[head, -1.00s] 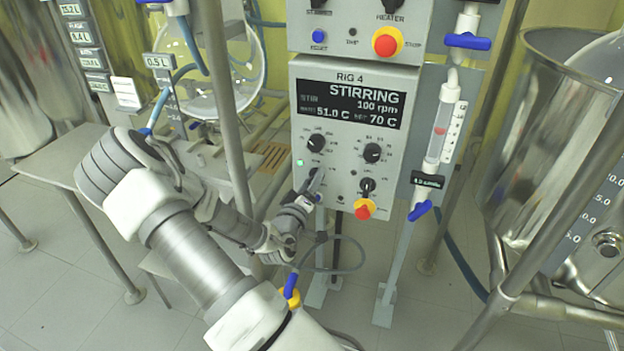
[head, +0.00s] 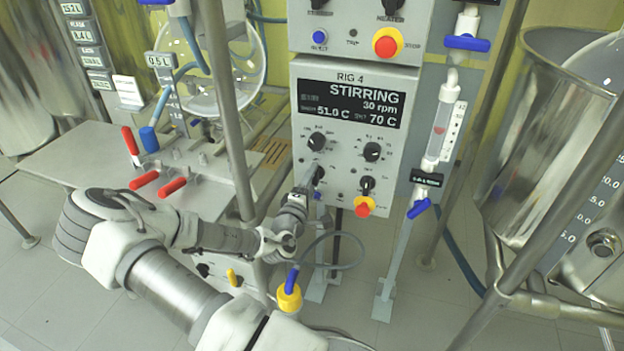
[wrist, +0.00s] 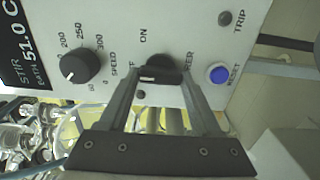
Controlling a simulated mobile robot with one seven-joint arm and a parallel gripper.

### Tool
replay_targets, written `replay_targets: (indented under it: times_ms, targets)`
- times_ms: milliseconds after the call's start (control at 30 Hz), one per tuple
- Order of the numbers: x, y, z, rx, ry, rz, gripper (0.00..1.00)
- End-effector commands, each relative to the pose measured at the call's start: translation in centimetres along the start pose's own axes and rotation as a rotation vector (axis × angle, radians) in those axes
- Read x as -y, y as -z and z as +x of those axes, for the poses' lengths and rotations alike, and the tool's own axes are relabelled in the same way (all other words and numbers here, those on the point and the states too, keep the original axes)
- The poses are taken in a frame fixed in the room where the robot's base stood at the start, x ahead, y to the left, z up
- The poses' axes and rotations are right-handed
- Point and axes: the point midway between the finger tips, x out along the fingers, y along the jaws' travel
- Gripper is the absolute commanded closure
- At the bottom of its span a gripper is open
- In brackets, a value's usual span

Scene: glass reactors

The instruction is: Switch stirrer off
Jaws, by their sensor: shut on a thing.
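The fingers partly hide the labels. A small lamp (wrist: 140,95) by the knob looks dark.
The speed knob (wrist: 82,66) and blue reset button (wrist: 217,74) are close beside my fingers. A red and yellow stop button (head: 364,207) is to the right. A metal post (head: 228,110) stands left of the box, and a steel vessel (head: 545,150) is at right.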

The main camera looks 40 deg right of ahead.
Motion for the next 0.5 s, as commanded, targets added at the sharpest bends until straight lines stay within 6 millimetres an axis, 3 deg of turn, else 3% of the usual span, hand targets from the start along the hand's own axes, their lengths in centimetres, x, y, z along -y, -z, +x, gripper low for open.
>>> replay_targets:
  times_ms: [467,500]
  targets:
    - [0.05,-0.02,-0.04,0.000,0.001,-0.020,0.91]
    - [0.05,-0.02,-0.04,0.000,0.001,-0.020,0.33]
